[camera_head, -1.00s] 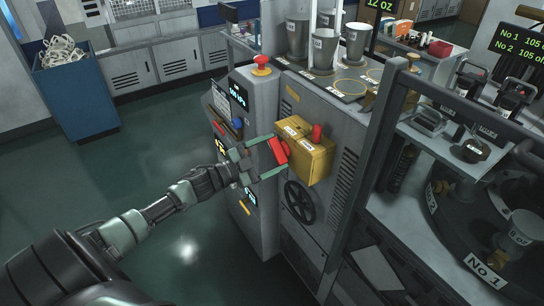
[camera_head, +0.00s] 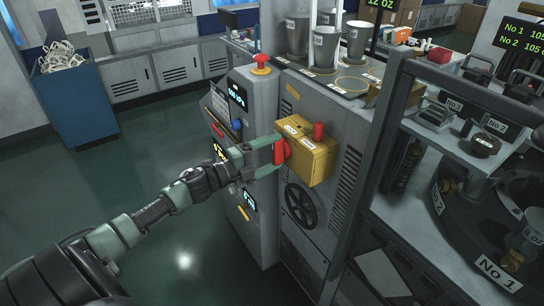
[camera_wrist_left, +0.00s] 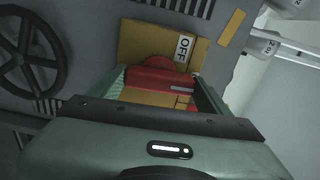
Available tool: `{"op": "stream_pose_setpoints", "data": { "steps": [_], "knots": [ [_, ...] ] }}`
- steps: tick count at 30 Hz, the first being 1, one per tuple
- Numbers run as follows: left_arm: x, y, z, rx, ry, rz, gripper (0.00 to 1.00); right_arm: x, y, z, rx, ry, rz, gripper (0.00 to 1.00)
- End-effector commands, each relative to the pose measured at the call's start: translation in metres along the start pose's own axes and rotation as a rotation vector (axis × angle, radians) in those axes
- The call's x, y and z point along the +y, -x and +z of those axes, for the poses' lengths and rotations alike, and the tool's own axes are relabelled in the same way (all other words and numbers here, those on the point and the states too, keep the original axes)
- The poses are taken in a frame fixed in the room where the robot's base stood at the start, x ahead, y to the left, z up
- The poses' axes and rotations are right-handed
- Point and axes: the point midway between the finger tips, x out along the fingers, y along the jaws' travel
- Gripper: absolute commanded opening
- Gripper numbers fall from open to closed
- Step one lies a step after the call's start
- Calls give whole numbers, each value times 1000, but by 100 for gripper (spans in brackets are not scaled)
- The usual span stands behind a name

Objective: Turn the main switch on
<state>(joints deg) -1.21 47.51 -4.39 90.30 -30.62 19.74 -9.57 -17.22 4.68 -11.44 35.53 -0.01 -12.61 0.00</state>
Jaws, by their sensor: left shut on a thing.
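The main switch is a yellow box (camera_head: 316,160) on the front of the grey machine, with a red handle (camera_head: 281,152) on its face. My left gripper (camera_head: 276,156) reaches in from the left and is shut on the red handle, one finger on each side of it. In the left wrist view the red handle (camera_wrist_left: 158,78) lies between the fingers, and an OFF label (camera_wrist_left: 185,47) shows on the yellow face beside it. Part of the face is hidden by the gripper. The right gripper is not in view.
A second red knob (camera_head: 318,131) stands on the box's right side. A black handwheel (camera_head: 300,204) is below the box. A control panel with a red emergency button (camera_head: 261,64) is to the left. A dark frame post (camera_head: 372,150) rises to the right.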

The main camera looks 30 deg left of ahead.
Motion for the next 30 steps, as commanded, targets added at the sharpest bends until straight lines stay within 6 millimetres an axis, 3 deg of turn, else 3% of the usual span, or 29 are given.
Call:
{"op": "stream_pose_setpoints", "data": {
  "steps": [21,22,24,30],
  "knots": [
    [2,1,-1,2,-75,4,38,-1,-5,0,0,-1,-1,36],
    [2,1,-1,2,-75,4,84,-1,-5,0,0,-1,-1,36],
    [2,0,-1,1,-74,4,100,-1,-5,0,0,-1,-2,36],
    [1,0,-1,1,-72,2,100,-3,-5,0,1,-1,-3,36]
  ]
}}
